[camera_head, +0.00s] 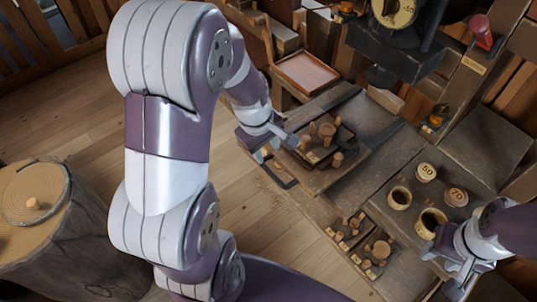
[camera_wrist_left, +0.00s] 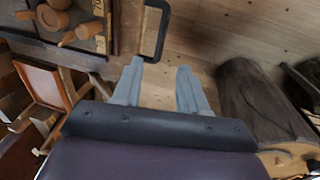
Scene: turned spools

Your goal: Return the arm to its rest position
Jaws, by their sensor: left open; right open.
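My left arm crosses the left half of the head view, and my left gripper (camera_head: 275,146) is beside the near left edge of a dark tray (camera_head: 312,182) of turned wooden spools (camera_head: 326,130). In the left wrist view its two fingers (camera_wrist_left: 161,85) are spread with nothing between them, above the wooden floor. The tray's spools (camera_wrist_left: 54,17) also show at the top left there. My right gripper (camera_head: 456,283) is at the lower right of the head view, near the cups; it is open, and I see nothing held in it.
A lower compartmented tray (camera_head: 347,244) holds several small spools. A tree stump (camera_head: 75,250) is at left; a dark handle (camera_wrist_left: 155,30) sticks out beside the tray. Floor between stump and bench is clear.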

